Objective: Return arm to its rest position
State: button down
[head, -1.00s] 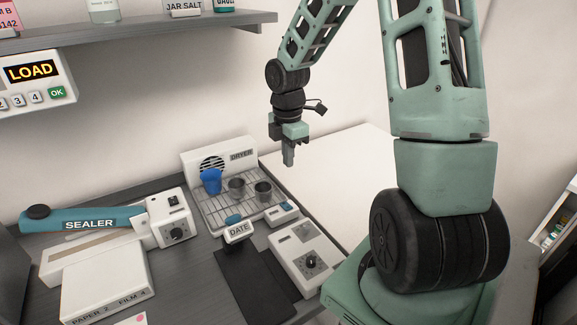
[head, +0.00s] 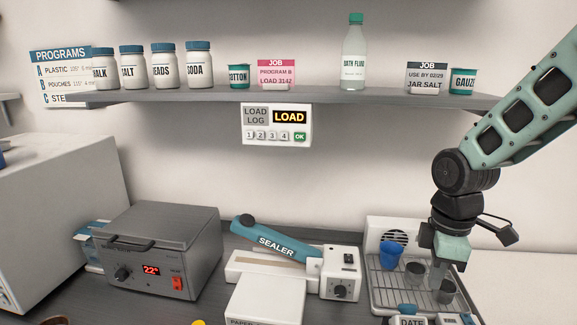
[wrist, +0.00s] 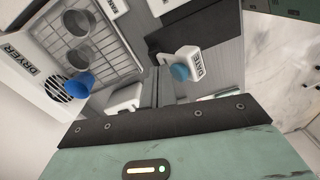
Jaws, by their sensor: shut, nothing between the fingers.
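My arm (head: 528,110) comes in from the right in the head view, with the wrist pointing down. My green gripper (head: 447,268) hangs in front of the right part of the white dryer (head: 388,227) and hides some of it. In the wrist view the two dark fingers (wrist: 156,88) lie close together, with nothing between them. The gripper is shut and empty. The dryer rack holds a blue cup (head: 391,254) and two grey metal cups (head: 414,272); they also show in the wrist view, left of the fingers.
A white DATE stamp (wrist: 196,62) with a blue knob shows near the fingers in the wrist view. A sealer (head: 277,246) stands left of the dryer, and a grey heated box (head: 160,250) further left. A shelf (head: 290,97) with jars and a bottle runs above.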

jog(key=s+a+m+b, duration=0.2)
jog(key=s+a+m, duration=0.3)
jog(key=s+a, duration=1.2)
jog(key=shift+s+r+y, duration=0.3)
jog(key=shift+s+r, duration=0.15)
jog(key=shift+s, duration=0.05)
jog(key=shift+a, duration=0.1)
